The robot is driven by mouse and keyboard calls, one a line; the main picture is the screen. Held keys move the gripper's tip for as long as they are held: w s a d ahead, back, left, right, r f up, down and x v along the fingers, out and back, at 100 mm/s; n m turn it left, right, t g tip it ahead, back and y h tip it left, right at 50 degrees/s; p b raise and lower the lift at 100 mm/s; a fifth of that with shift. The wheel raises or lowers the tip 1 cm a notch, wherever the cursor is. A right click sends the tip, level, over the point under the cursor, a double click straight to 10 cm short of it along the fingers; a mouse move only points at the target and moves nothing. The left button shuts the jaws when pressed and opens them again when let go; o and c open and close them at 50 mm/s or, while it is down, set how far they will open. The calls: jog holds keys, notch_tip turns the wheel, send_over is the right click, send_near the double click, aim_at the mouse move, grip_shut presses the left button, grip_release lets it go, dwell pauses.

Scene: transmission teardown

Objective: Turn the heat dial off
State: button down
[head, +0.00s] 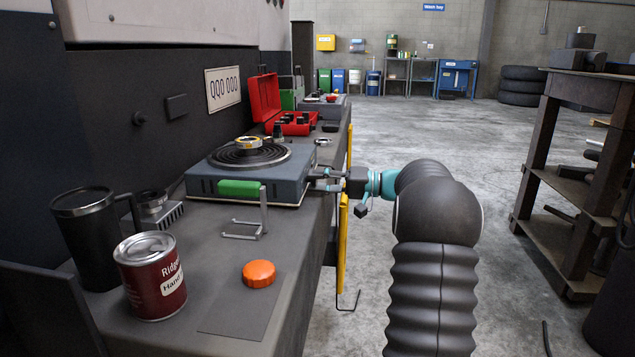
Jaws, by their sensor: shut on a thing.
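The hot plate (225,185) is a blue-grey box with a dark coil burner (240,160) on top, standing on the workbench. A metal ring with a yellowish rim (247,143) sits on the coil. My gripper (322,180) reaches in from the right, level with the hot plate's right-hand face at the bench edge. Its fingers are shut on the heat dial there. The fingers cover the dial, so its pointer and setting cannot be seen.
An orange cap (259,273), a red can (151,275) and a dark mug (88,235) are nearer on the bench. An open red case (265,98) is behind.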

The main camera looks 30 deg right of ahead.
jog(key=shift+w+d+n, duration=0.1)
jog(key=shift+n, duration=0.6)
jog(key=c, duration=0.8)
grip_release()
jog(key=v, duration=0.8)
